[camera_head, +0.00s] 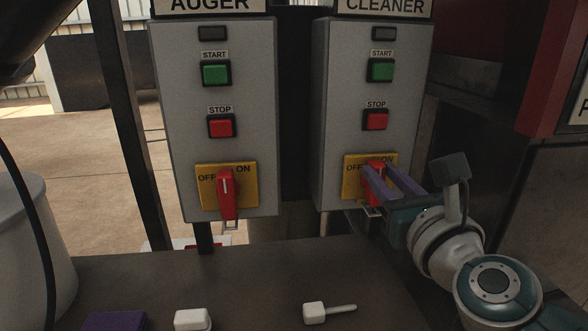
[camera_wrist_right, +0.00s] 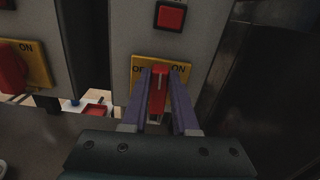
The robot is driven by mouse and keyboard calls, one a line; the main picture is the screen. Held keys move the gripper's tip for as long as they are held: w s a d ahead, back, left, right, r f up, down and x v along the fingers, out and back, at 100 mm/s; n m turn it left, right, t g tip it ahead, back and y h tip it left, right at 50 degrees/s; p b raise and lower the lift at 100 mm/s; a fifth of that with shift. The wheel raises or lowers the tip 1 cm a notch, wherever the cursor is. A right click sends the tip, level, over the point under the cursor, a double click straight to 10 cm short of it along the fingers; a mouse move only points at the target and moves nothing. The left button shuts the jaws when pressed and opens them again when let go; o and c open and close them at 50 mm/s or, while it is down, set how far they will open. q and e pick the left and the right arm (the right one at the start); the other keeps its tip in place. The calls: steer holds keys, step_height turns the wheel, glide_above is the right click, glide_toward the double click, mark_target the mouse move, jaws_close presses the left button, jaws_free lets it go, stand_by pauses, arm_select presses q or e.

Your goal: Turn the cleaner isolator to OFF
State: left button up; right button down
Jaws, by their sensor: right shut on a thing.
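The cleaner box (camera_head: 341,110) stands right of centre in the head view, with a yellow OFF/ON plate (camera_head: 350,163) low on its face. Its red isolator handle (camera_head: 374,190) is partly hidden by my fingers. My right gripper (camera_head: 372,182) comes in from the right and is shut on this handle. In the right wrist view the red handle (camera_wrist_right: 158,92) stands between the two purple fingers, below the gap between OFF and ON. Which label it points to is hard to tell. My left gripper is not in view.
The auger box (camera_head: 172,120) stands to the left with its own red handle (camera_head: 227,195). A dark bench (camera_head: 260,285) below holds a white piece with a rod (camera_head: 315,312), another white piece (camera_head: 191,319) and a purple item (camera_head: 114,321). A red cabinet (camera_head: 535,70) is at right.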

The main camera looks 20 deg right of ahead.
steer(key=n, duration=0.3)
steer(key=a+n, duration=0.1)
steer(key=n, duration=0.4)
steer(key=shift+w+a+f+n, duration=0.2)
steer(key=shift+a+f+n, duration=0.1)
steer(key=shift+a+f, duration=0.05)
steer(key=n, duration=0.3)
steer(key=f+n, duration=0.1)
steer(key=shift+a+n+p, duration=0.3)
steer(key=shift+w+f+n, duration=0.1)
steer(key=shift+f+n, duration=0.1)
steer(key=shift+n, duration=0.8)
steer(key=shift+f+n, duration=0.2)
steer(key=shift+n, duration=0.8)
steer(key=c, duration=0.7)
jaws_free()
steer(key=shift+a+f, duration=0.1)
